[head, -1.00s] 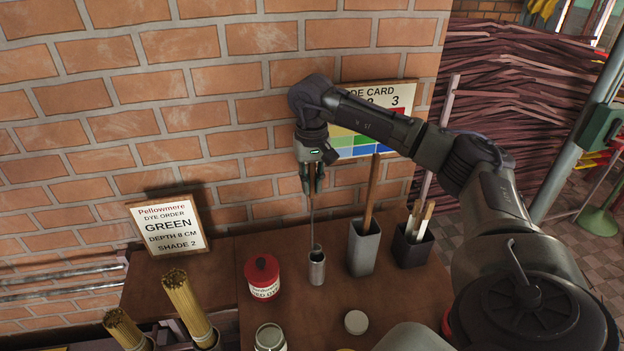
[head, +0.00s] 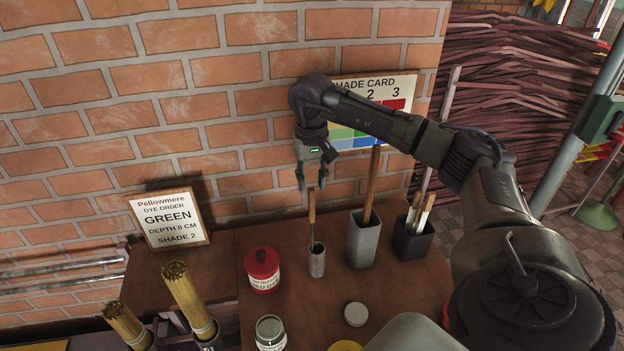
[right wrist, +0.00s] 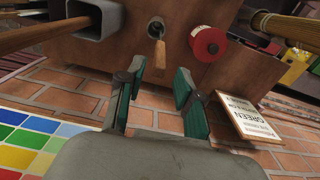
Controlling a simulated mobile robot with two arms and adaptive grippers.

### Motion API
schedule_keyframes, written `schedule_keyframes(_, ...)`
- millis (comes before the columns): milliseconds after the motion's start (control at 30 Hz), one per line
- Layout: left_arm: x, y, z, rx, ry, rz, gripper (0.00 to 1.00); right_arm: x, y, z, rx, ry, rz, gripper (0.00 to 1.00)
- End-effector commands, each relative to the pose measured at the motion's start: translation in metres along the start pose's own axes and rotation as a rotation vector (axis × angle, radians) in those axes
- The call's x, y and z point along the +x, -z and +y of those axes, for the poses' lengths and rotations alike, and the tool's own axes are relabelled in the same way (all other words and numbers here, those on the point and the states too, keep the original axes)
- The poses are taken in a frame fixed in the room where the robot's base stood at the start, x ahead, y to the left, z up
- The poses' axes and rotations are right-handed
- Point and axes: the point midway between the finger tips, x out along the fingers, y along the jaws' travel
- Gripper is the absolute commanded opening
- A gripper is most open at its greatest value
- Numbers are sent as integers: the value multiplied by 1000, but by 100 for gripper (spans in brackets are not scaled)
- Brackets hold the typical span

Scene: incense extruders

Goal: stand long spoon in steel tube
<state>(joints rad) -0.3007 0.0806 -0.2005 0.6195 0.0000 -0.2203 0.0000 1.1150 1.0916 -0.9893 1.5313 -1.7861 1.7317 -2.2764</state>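The long spoon (head: 312,207) stands upright in the steel tube (head: 317,262), with its wooden handle sticking up above the rim. In the right wrist view the spoon's handle (right wrist: 159,52) rises from the tube (right wrist: 155,27). My right gripper (head: 313,184) is open and empty, just above the top of the handle. Its two green-padded fingers (right wrist: 158,92) are spread apart in the right wrist view, with the handle end between and beyond them. The spoon's lower end is hidden inside the tube. My left gripper is not in view.
A red-lidded jar (head: 262,268) stands left of the tube. A grey square holder (head: 363,243) with a wooden stick and a dark holder (head: 412,241) with several tools stand right. A glass jar (head: 270,334) and a pale lid (head: 355,313) are nearer. The brick wall is behind.

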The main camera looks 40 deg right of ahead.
Motion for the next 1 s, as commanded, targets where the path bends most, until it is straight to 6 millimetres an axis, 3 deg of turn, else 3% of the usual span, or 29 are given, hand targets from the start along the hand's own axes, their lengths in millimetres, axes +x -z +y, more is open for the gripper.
schedule_keyframes(267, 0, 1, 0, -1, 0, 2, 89, -1, 0, 0, 0, 0, 0, 41)
schedule_keyframes(467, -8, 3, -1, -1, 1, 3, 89, -18, 1, -1, 0, 2, 2, 41)
schedule_keyframes(767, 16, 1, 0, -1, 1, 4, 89, -82, 1, -1, 0, 6, 6, 41)
schedule_keyframes(1000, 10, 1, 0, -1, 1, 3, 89, -125, 0, 0, 0, 0, 3, 41)
